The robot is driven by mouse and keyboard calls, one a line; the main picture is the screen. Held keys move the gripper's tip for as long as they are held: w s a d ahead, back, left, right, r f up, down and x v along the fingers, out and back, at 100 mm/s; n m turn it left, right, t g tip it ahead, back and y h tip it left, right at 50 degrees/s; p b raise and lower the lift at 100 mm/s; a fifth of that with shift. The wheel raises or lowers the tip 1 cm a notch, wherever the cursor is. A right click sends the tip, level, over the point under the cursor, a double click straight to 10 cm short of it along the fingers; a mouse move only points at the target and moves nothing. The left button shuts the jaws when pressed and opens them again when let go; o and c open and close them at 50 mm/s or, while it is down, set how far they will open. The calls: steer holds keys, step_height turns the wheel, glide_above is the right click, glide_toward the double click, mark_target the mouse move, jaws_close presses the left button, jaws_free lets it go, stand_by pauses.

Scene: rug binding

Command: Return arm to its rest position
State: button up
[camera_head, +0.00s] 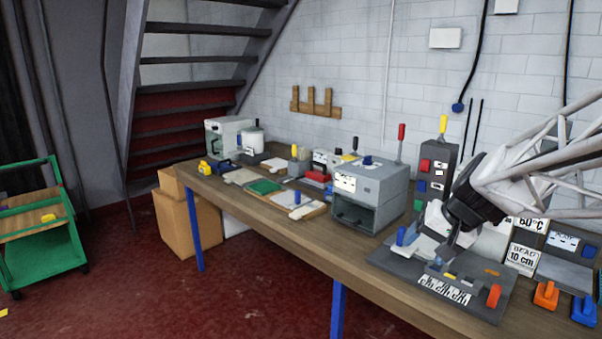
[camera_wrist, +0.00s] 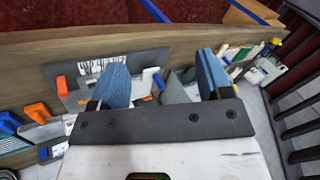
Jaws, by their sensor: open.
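My arm, a white lattice frame with a dark wrist, reaches in from the right edge of the head view. My gripper (camera_head: 440,238) is over the grey base plate (camera_head: 485,302) on the bench, pointing down. In the wrist view my gripper (camera_wrist: 162,75) shows two blue fingers set wide apart, with nothing held between them. The plate (camera_wrist: 140,62), with its black-and-white label, lies beyond the left finger. Whether the fingers touch anything on the bench I cannot tell.
The wooden bench (camera_head: 385,290) carries a grey box machine (camera_head: 368,195), a dark control tower (camera_head: 437,170) with a yellow-handled lever, sign cards and orange and blue blocks. A green cart (camera_head: 50,260) stands on the red floor at left. Open space lies above the bench.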

steer(key=s+a+f+n+h, duration=0.1)
steer(key=s+a, duration=0.1)
steer(key=s, duration=0.5)
steer(key=s+a+f+n+h, duration=0.1)
steer(key=s+a, duration=0.2)
steer(key=s, duration=0.5)
steer(key=s+a+f+n+g+h, duration=0.1)
steer(key=s+a+f+h, duration=0.1)
steer(key=s, duration=0.5)
steer(key=shift+s+a+n, duration=0.2)
steer(key=shift+a+n, duration=0.1)
steer(key=shift+n, duration=0.1)
